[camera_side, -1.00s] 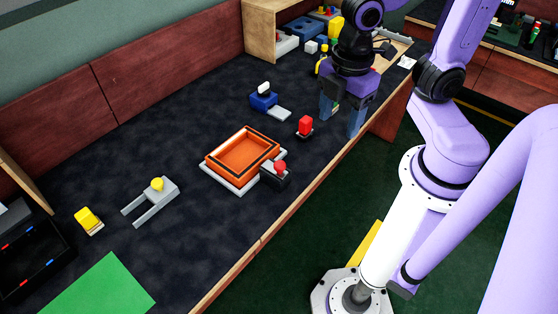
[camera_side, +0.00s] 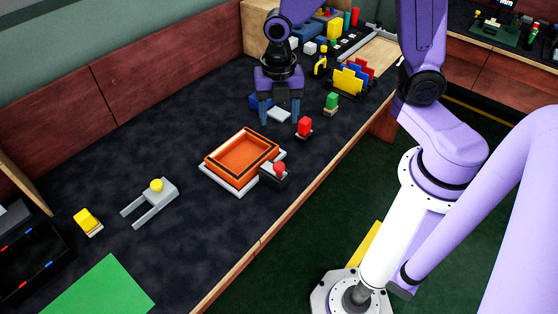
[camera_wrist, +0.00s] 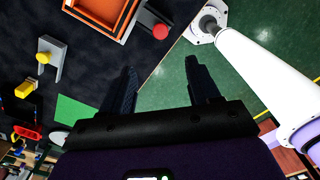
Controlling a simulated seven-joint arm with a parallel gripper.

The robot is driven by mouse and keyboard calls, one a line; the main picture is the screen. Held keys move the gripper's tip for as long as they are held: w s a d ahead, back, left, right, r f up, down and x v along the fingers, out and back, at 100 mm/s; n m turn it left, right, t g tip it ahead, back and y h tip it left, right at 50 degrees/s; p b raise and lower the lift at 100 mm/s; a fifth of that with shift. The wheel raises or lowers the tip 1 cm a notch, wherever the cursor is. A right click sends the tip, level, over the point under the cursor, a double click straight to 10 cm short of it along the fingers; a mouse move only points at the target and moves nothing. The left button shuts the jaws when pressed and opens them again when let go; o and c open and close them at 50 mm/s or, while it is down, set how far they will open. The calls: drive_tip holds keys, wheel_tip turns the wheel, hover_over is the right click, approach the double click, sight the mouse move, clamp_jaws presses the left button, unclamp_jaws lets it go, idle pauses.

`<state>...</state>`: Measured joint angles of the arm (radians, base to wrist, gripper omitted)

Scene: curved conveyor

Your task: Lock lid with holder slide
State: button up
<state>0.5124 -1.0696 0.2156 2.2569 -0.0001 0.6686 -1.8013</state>
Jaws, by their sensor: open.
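A grey two-pronged slide with a yellow knob (camera_side: 167,195) lies flat on the dark table, left of the orange box. It also shows in the wrist view (camera_wrist: 53,62). The open-topped orange box (camera_side: 223,161) with a dark rim sits on a white base. A dark block with a red knob (camera_side: 273,176) is at its right corner. I cannot tell any part as the lid. My gripper (camera_side: 280,121) is open and empty, fingers down, behind and right of the box, near a blue block with a light plate (camera_side: 278,114). Its fingers also show in the wrist view (camera_wrist: 161,68).
A red piece (camera_side: 304,126) stands just right of my gripper and a green piece (camera_side: 331,102) beyond it. A yellow block (camera_side: 87,220), a green mat (camera_side: 100,290) and a black tray (camera_side: 40,262) are at left. Table between slide and box is clear.

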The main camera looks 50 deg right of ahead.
sight(279, 165)
wheel_tip(279, 165, down, 16)
drive_tip(key=shift+f, duration=0.15)
idle(0.7)
